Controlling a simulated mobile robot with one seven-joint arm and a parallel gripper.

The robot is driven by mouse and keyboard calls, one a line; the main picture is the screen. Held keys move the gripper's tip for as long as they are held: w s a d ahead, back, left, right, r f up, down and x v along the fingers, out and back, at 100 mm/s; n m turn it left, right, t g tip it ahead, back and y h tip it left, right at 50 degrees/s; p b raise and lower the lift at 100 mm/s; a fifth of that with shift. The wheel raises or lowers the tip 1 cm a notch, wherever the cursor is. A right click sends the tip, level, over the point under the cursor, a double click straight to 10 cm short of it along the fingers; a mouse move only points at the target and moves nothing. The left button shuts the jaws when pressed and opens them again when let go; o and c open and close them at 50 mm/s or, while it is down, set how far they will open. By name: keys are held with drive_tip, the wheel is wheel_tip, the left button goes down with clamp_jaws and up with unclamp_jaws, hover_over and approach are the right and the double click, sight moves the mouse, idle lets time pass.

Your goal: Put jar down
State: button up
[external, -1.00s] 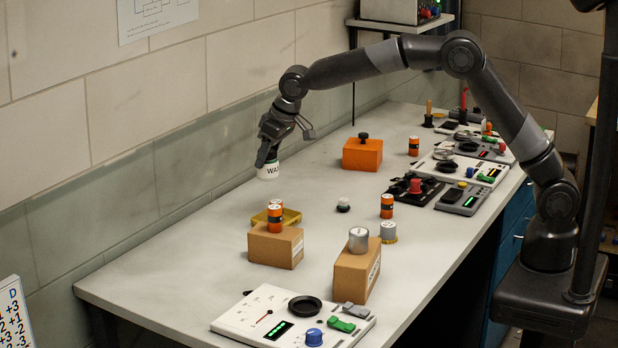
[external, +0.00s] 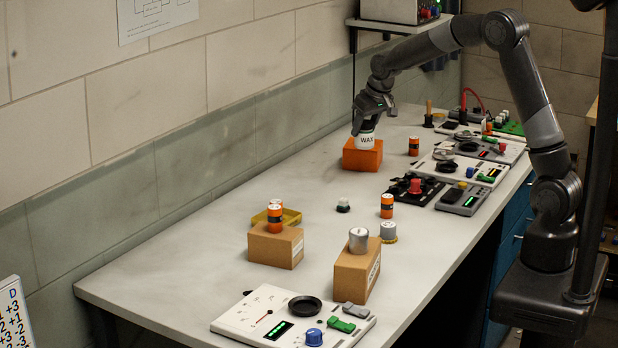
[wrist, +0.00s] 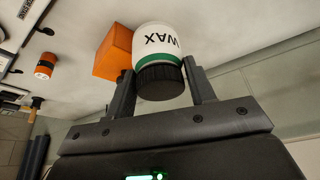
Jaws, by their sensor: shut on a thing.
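The jar is white, marked "WAX", and shows in the external view (external: 366,141). In the wrist view the jar (wrist: 158,62) has a green band and a black lid, and the lid end is toward my gripper. My gripper (external: 369,118) is shut on it, with one finger on each side in the wrist view (wrist: 160,92). In the external view the jar is in front of or over the orange box (external: 362,158). I cannot tell whether its base touches the box top. The orange box also shows behind the jar in the wrist view (wrist: 113,55).
An orange-and-black cylinder (external: 413,146) stands right of the orange box. Several instrument panels line the bench's right side. Cardboard boxes (external: 276,246) carrying cylinders stand nearer the front. The bench top left of the orange box (external: 290,180) is clear.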

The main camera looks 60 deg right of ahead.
drive_tip(key=shift+w+a+f, duration=1)
drive_tip(key=shift+a+f, duration=0.4)
drive_tip(key=shift+f, duration=0.3)
drive_tip(key=shift+w+a+f, duration=1.05)
drive_tip(key=shift+a+f, duration=0.35)
drive_tip(key=shift+f, duration=0.3)
drive_tip(key=shift+w+a+f, duration=1)
drive_tip(key=shift+a+f, duration=0.4)
drive_tip(key=shift+f, duration=0.3)
drive_tip(key=shift+f, duration=0.1)
drive_tip(key=o, duration=1.1)
